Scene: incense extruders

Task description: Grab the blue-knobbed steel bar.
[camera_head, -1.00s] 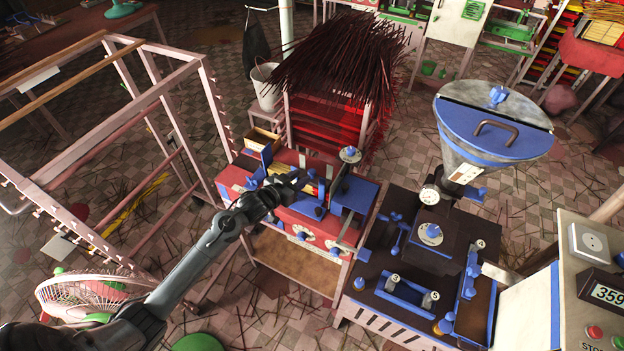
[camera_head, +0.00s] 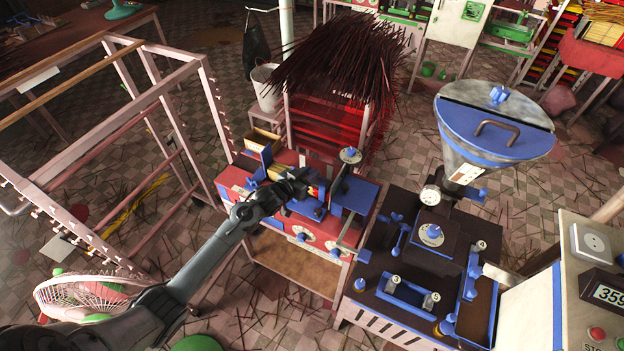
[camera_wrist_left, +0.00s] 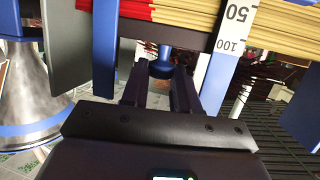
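In the left wrist view a small blue knob (camera_wrist_left: 160,66) sits between and beyond my left gripper's two dark fingers (camera_wrist_left: 157,88), under a dark steel-like bar (camera_wrist_left: 190,37) that runs across below the sticks. The fingers are apart, with the knob seen in the gap; I cannot tell whether they touch it. In the head view my left gripper (camera_head: 308,189) is over the red and blue machine (camera_head: 240,180), beside its stick bundle. The knob and bar are hard to make out there behind the gripper. My right gripper does not show.
Bundled tan and red sticks (camera_wrist_left: 195,10) and a white scale (camera_wrist_left: 234,25) lie close above the fingers. Blue uprights stand at both sides. A dark extruder with a blue-lidded hopper (camera_head: 490,125) stands to the right, and a wooden rack (camera_head: 130,45) to the left.

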